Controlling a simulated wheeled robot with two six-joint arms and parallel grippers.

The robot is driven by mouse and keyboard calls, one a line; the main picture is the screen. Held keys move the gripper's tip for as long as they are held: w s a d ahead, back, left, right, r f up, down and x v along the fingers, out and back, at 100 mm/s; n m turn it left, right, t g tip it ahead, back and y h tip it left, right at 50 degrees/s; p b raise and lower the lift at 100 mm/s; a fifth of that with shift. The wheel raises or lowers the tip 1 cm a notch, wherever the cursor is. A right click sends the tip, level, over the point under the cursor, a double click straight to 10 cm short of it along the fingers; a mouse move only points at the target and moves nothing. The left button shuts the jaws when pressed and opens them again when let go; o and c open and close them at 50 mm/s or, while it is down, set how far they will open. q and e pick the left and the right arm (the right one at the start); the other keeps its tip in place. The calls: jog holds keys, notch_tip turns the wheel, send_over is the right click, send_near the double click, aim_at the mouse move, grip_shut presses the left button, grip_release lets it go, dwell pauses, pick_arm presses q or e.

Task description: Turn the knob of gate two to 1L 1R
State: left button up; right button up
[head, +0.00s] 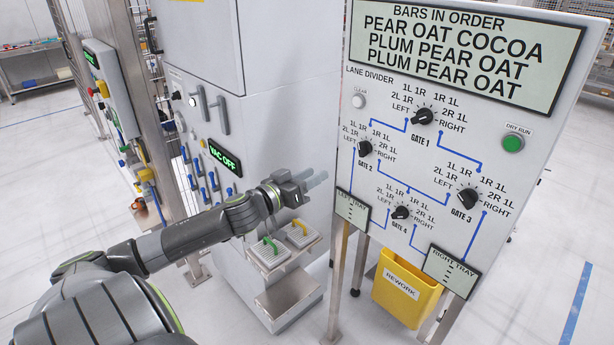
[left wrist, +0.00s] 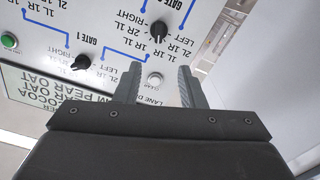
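The gate two knob (head: 365,149) is a small black dial on the left part of the white lane divider panel, with the labels LEFT, 2L 1R, 1L 1R, 2R 1L and RIGHT around it. I cannot make out its setting for sure. It also shows in the left wrist view (left wrist: 158,30), upside down, beyond the fingers. My left gripper (head: 317,179) is left of the panel and below the knob's height, apart from it. In the left wrist view its two fingers (left wrist: 160,87) stand apart with nothing held between them. My right gripper is not in view.
Other black knobs sit close by: gate 1 (head: 423,116), gate 3 (head: 467,197) and gate 4 (head: 401,212). A CLEAR button (head: 358,101) is above gate two. Below my left gripper, a metal shelf (head: 285,268) carries handled blocks. A yellow rework bin (head: 407,290) hangs under the panel.

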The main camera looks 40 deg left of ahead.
pick_arm(q)
jog(key=shift+s, duration=0.6)
dwell(0.3)
